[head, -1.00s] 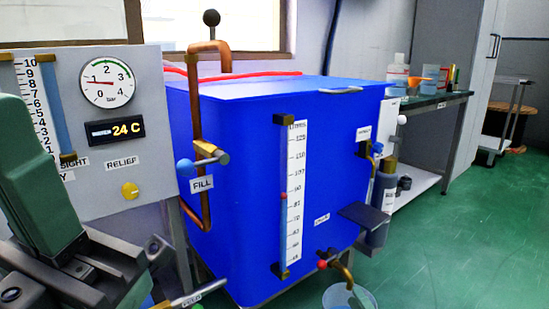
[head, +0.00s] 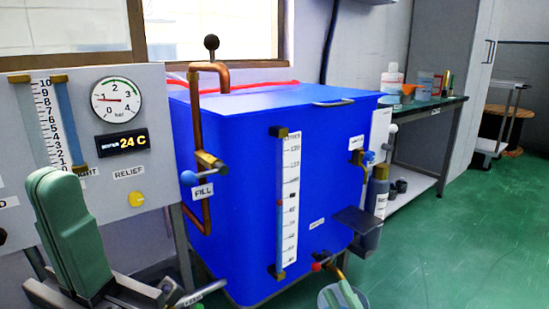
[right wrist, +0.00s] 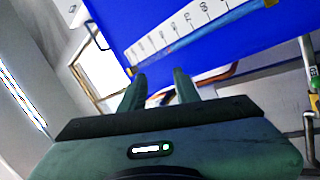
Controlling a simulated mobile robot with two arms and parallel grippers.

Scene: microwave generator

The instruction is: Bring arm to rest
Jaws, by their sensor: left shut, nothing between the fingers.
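My left gripper (head: 56,182) is at the lower left of the head view. Its green fingers point up and are pressed together with nothing between them. It stands in front of the grey gauge panel (head: 158,160) and hides part of its lower edge. My right gripper (right wrist: 160,82) shows in the right wrist view, with two green fingers apart and nothing between them. Beyond its fingertips is the blue tank with its white scale (right wrist: 185,37). I cannot clearly make out the right gripper in the head view.
The blue tank (head: 235,150) fills the middle, with a copper fill pipe (head: 197,120) and blue-knobbed valve (head: 188,178) on its left. A bucket (head: 325,298) stands below the drain tap (head: 318,266). A bench (head: 428,104) with bottles stands behind. Green floor (head: 470,240) is clear at right.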

